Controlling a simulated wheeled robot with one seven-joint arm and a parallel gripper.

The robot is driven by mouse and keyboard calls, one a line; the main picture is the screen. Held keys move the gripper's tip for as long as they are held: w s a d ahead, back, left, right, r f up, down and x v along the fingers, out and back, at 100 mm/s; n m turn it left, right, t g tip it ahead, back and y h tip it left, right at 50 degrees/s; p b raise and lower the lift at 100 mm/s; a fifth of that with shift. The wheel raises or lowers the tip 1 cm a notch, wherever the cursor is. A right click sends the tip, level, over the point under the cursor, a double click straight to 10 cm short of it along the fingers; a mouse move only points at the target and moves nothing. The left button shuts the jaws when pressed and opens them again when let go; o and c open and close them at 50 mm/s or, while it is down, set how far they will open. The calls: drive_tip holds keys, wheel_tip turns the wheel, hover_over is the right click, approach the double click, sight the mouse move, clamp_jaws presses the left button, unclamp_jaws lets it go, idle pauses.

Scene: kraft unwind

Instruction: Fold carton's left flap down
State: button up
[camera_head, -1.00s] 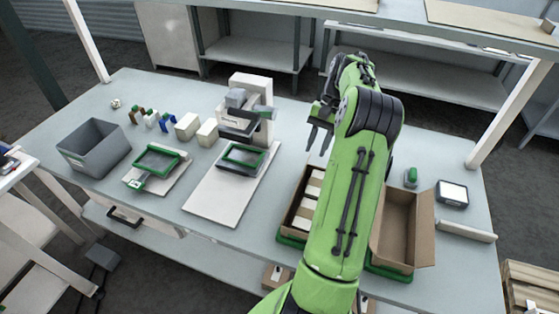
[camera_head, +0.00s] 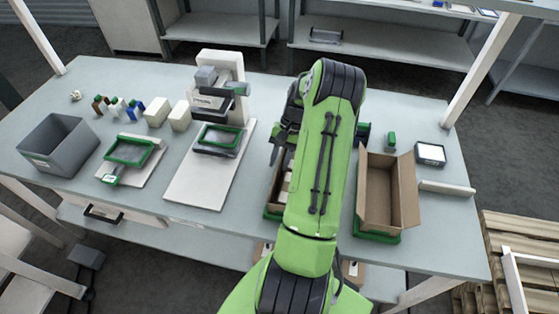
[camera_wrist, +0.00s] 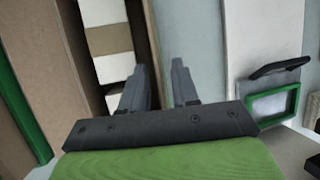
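A brown carton (camera_head: 270,199) holding white boxes stands on the bench, mostly hidden behind my arm in the head view. In the wrist view its cardboard wall (camera_wrist: 151,36) and white boxes (camera_wrist: 114,68) show on the left. A second, open carton (camera_head: 377,195) stands to its right on a green tray and looks empty. My gripper (camera_head: 279,154) is at the left side of the filled carton, pointing down. In the wrist view its two fingers (camera_wrist: 160,85) are apart with nothing held between them. I cannot tell whether a finger touches the carton.
To the left are a white board (camera_head: 195,189) with a green-framed fixture (camera_head: 220,138), a second green frame (camera_head: 129,151) and a grey bin (camera_head: 58,147). A white-screened device (camera_head: 430,153) and a green-topped item (camera_head: 391,142) lie at the right. Bare bench lies left of the filled carton.

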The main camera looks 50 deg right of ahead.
drive_tip(key=shift+w+f, duration=0.1)
drive_tip(key=shift+f, duration=0.05)
clamp_jaws()
drive_tip(key=shift+s+t, duration=0.2)
drive_tip(key=shift+t, duration=0.1)
drive_tip(key=shift+s+d+f+n+t+y+p, duration=0.25)
drive_tip(key=shift+t+y, duration=0.3)
drive_tip(key=shift+t, duration=0.4)
drive_tip(key=shift+s+f+n+t+y+p, duration=0.15)
drive_tip(key=shift+s+n+t+y+p, duration=0.25)
drive_tip(key=shift+t, duration=0.6)
drive_tip(key=shift+s+d+f+n+t+y+p, duration=0.2)
drive_tip(key=shift+s+t+y, duration=0.1)
drive_tip(key=shift+t+y, duration=0.5)
drive_tip(key=shift+t, duration=0.25)
